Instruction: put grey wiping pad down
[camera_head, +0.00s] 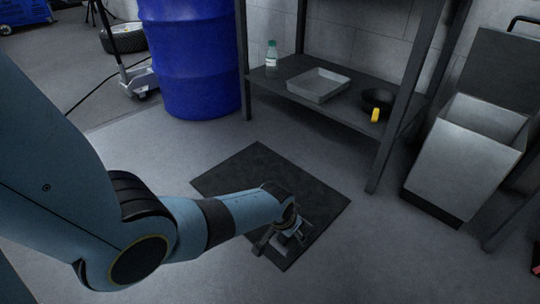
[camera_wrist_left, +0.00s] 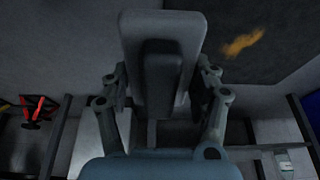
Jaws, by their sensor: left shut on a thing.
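My left gripper (camera_wrist_left: 163,85) is shut on the grey wiping pad (camera_wrist_left: 188,35), gripping its darker handle block between the two fingers. In the head view, my left gripper (camera_head: 284,238) is low over the near right part of a dark floor mat (camera_head: 240,172). The pad is small and partly hidden there by the gripper. I cannot tell whether the pad touches the mat. An orange smear (camera_wrist_left: 242,42) shows on the dark surface beside the pad in the wrist view. My right gripper is not in view.
A low shelf (camera_head: 330,108) behind the mat holds a bottle (camera_head: 271,55), a shallow grey tray (camera_head: 318,84) and a dark round pan-like item (camera_head: 377,101). A blue drum (camera_head: 195,60) stands at back left. A grey bin (camera_head: 465,155) stands at right. Floor left of the mat is clear.

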